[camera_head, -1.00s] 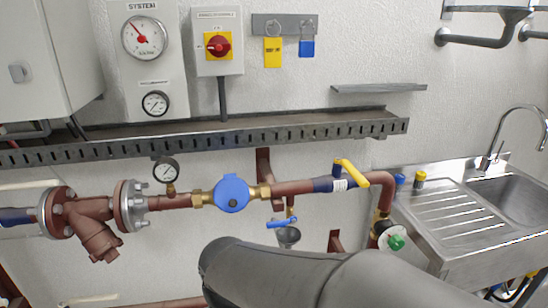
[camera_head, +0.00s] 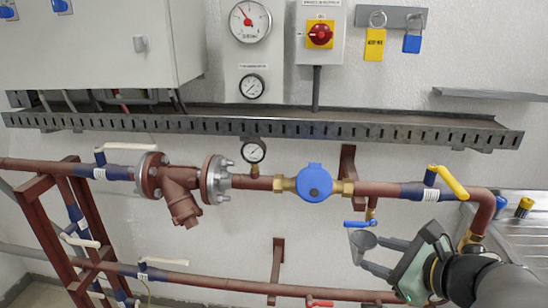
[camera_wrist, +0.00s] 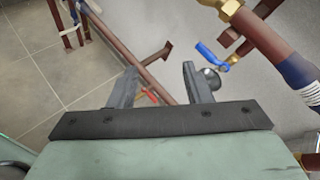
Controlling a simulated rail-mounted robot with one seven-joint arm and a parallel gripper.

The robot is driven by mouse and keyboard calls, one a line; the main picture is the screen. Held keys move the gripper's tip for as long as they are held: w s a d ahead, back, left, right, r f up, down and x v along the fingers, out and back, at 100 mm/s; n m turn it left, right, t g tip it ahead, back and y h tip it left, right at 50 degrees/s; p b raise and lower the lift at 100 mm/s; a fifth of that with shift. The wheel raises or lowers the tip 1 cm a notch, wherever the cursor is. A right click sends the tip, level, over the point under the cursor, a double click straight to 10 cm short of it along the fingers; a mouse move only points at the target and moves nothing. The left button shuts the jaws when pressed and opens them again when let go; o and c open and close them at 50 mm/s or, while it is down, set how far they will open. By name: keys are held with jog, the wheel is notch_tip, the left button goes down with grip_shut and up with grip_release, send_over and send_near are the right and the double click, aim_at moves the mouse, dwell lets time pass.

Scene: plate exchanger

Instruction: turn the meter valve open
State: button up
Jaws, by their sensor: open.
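The blue round water meter (camera_head: 314,183) sits in the brown upper pipe. To its right, a valve with a yellow lever (camera_head: 450,182) sits by a blue-banded pipe section; the lever slants down to the right. Below the pipe, a small drain valve with a blue lever (camera_head: 361,224) stands over a grey funnel (camera_head: 363,240). The blue lever also shows in the wrist view (camera_wrist: 210,56). Which valve is the meter valve is not marked.
White-lever valves (camera_head: 125,147) are at the left. A cable tray (camera_head: 270,127) runs above the pipes. A sink counter (camera_head: 520,225) is at the right.

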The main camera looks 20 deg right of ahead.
jog(key=s+d+r+m+t+h, duration=0.2)
jog(key=s+d+m+h, duration=0.1)
jog(key=d+m, duration=0.15)
jog(key=s+d+r+m+t+h, duration=0.1)
jog(key=s+d+r+m+h, duration=0.15)
jog(key=d, duration=0.25)
jog(key=m+t+h+b, duration=0.1)
jog(key=m+h+b, duration=0.1)
jog(key=m+h, duration=0.3)
send_near(457, 184)
jog(key=x, duration=0.6)
jog(key=p+x, duration=0.1)
jog(key=x, duration=0.3)
jog(key=shift+f, duration=0.4)
grip_shut()
